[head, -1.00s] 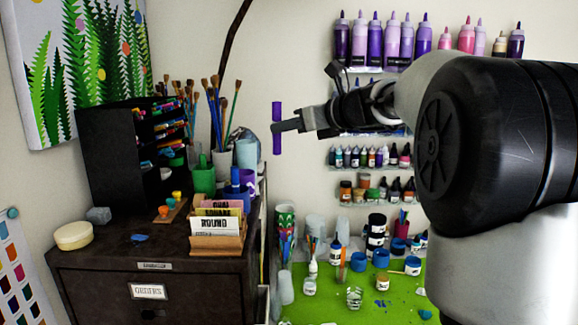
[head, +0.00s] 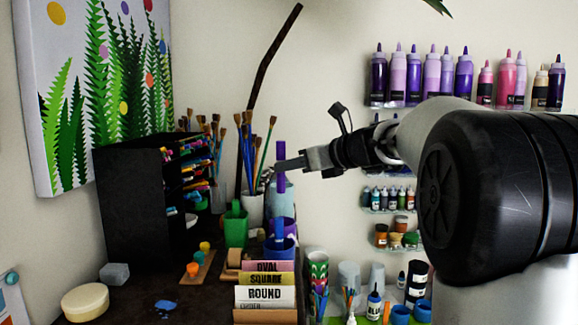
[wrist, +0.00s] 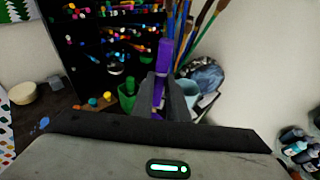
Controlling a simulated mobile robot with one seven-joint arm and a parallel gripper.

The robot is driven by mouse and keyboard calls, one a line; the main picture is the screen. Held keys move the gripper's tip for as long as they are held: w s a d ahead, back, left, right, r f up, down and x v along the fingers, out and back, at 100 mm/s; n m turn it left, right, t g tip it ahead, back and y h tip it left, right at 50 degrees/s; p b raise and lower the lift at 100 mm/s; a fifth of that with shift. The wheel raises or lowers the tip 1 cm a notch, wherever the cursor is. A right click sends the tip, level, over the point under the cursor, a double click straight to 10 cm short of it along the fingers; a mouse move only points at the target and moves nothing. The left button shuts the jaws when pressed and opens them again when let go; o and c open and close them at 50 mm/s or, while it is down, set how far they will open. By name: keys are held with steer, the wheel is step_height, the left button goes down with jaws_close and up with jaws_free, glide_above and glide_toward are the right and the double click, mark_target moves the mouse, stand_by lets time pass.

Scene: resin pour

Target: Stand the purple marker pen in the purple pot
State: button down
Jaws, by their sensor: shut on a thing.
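The purple marker pen (head: 281,152) is upright in my gripper (head: 284,164), which is shut on it around its middle. In the wrist view the purple marker (wrist: 164,55) stands between the two fingers (wrist: 162,92). The purple pot (head: 290,225) stands on the dark cabinet, behind a blue pot (head: 285,250) and partly hidden by it. In the head view the marker is above the purple pot, with a gap below its lower end. I cannot make out the purple pot in the wrist view; the fingers may hide it.
The blue pot holds a blue marker (head: 279,229). A green pot (head: 236,231) with a green marker is to the left. A pale blue cup (head: 283,203) and a brush holder stand behind. A card box (head: 265,315) is in front. A black marker rack (head: 130,205) stands left.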

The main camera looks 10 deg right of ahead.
mark_target(283, 191)
steer(key=shift+s+d+f+b, duration=0.15)
steer(key=shift+f+b, duration=0.2)
steer(key=shift+f, duration=0.6)
step_height(283, 191, down, 4)
steer(key=b, duration=0.4)
step_height(283, 191, down, 6)
steer(key=b, duration=0.4)
steer(key=shift+f+b, duration=0.25)
steer(key=shift+b, duration=0.1)
steer(key=c, duration=1.7)
jaws_free()
steer(key=shift+o, duration=0.2)
steer(key=v, duration=1.7)
steer(key=shift+s, duration=0.15)
